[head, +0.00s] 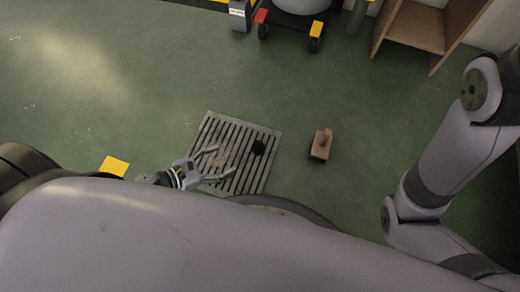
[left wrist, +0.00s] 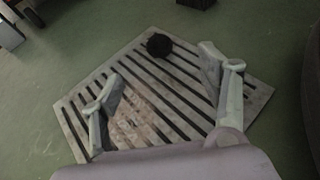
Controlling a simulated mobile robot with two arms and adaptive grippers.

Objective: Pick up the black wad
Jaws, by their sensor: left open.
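The black wad (head: 258,147) is a small dark lump lying on a slatted floor grate (head: 209,128), towards its right side in the head view. In the left wrist view the wad (left wrist: 159,45) lies near the far edge of the grate (left wrist: 244,113), beyond the fingertips. My left gripper (head: 226,161) is open and empty over the grate, to the left of the wad and apart from it. Its two spread fingers also show in the left wrist view (left wrist: 160,68). My right gripper is not in view; only the right arm's links show at the right.
A brown block with a peg (head: 321,145) stands on the green floor right of the grate. A yellow square (head: 115,166) lies left of my gripper. A wheeled bin (head: 300,8) and a wooden shelf (head: 415,27) stand at the back. The floor between is clear.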

